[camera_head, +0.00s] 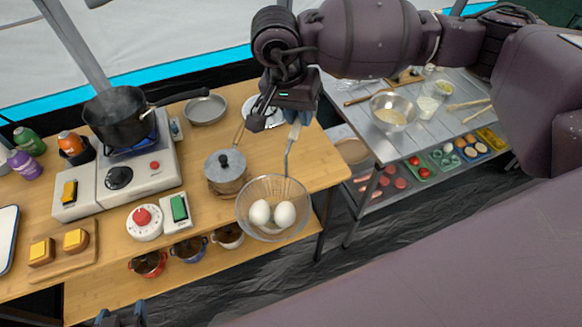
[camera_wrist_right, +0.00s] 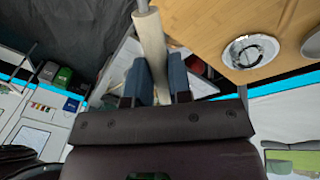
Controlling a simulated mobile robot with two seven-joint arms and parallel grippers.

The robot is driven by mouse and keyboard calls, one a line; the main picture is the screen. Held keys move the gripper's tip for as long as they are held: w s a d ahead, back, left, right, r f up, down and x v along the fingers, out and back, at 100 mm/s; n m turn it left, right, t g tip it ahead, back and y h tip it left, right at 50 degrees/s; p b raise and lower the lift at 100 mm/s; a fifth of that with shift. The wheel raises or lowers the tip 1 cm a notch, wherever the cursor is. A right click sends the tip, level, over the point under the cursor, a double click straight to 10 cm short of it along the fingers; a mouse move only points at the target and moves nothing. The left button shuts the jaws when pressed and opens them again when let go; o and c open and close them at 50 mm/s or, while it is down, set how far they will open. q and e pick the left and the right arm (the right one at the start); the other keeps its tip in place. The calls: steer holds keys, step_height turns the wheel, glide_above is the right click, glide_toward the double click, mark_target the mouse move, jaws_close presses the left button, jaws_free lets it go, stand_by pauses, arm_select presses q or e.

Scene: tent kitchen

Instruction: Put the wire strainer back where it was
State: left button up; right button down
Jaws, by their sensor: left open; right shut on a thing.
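The wire strainer (camera_head: 273,228) hangs in the head view at the table's front right edge, with two white eggs (camera_head: 272,213) in its bowl. My right gripper (camera_head: 296,117) is shut on the strainer's pale handle, above and behind the bowl. The right wrist view shows the handle (camera_wrist_right: 150,45) between the blue fingers of the right gripper (camera_wrist_right: 156,80); the bowl is out of that view. My left gripper (camera_head: 122,317) is open and empty at the bottom edge of the head view, low and mostly cut off.
A lidded saucepan (camera_head: 227,171) stands just left of the strainer. A black pot (camera_head: 118,115) sits on the stove (camera_head: 150,170). A white plate (camera_head: 255,104) lies near the back. A metal table (camera_head: 408,139) with bowls is at right.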

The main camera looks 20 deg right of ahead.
mark_target(286, 171)
steer(key=m, duration=0.2)
steer(key=r+m+g, duration=0.1)
steer(key=m, duration=0.1)
steer(key=s+m, duration=0.1)
steer(key=shift+r+m+y+b, duration=0.25)
steer(key=shift+m+y+b, duration=0.05)
steer(key=shift+m, duration=0.1)
steer(key=m, duration=0.2)
steer(key=r+m+g, duration=0.1)
steer(key=shift+s+a+m+y, duration=0.2)
steer(key=shift+s+m+y, duration=0.1)
steer(key=shift+m, duration=0.1)
steer(key=m, duration=0.2)
steer(key=r+m, duration=0.1)
steer(key=m, duration=0.1)
steer(key=shift+s+a+r+g+y+b, duration=0.1)
steer(key=shift+s+g+y+b, duration=0.2)
steer(key=shift+y+b, duration=0.1)
step_height(286, 171, down, 17)
steer(key=s+m+t+y, duration=0.1)
steer(key=m+y, duration=0.2)
steer(key=m, duration=1)
steer(key=shift+s+m+b, duration=0.4)
steer(key=c, duration=1)
jaws_free()
steer(key=shift+c, duration=0.2)
